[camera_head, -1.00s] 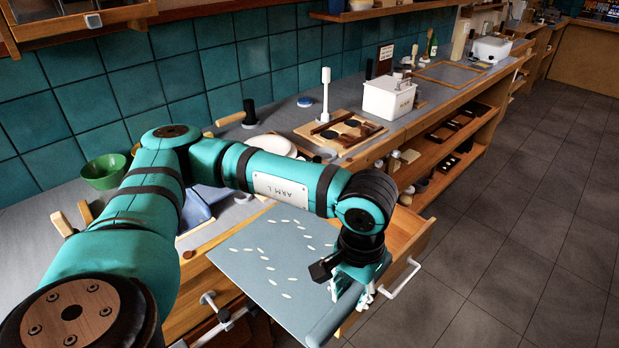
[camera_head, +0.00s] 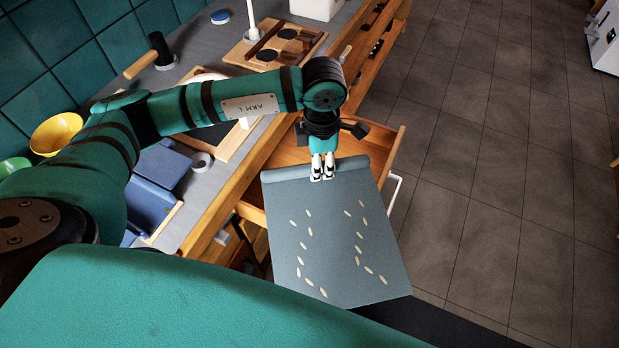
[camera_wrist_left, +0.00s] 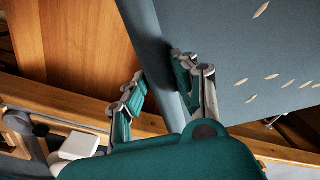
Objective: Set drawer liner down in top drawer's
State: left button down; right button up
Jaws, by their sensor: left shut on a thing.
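The drawer liner (camera_head: 335,235) is a grey-blue sheet with scattered pale oval marks and a rolled edge. My left gripper (camera_head: 322,174) is shut on that rolled edge. The sheet spreads from the gripper toward the bottom of the head view. The open top drawer (camera_head: 372,146) is wooden, with a white handle (camera_head: 394,196) on its front. The liner is over the drawer and covers much of it; its near part reaches past the drawer. In the left wrist view the liner (camera_wrist_left: 245,45) passes between the fingers (camera_wrist_left: 160,88), above the bare drawer floor (camera_wrist_left: 75,45). My right gripper is not in view.
The grey counter (camera_head: 205,185) runs along the left, with a blue object (camera_head: 155,185), a yellow bowl (camera_head: 56,133) and a wooden board with dark discs (camera_head: 280,42). Open floor (camera_head: 490,150) lies to the right.

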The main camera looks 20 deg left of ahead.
pick_arm(q)
notch_tip(320, 180, down, 14)
jog(key=a+n, duration=0.2)
jog(key=n, duration=2.6)
jog(key=shift+a+n, duration=0.3)
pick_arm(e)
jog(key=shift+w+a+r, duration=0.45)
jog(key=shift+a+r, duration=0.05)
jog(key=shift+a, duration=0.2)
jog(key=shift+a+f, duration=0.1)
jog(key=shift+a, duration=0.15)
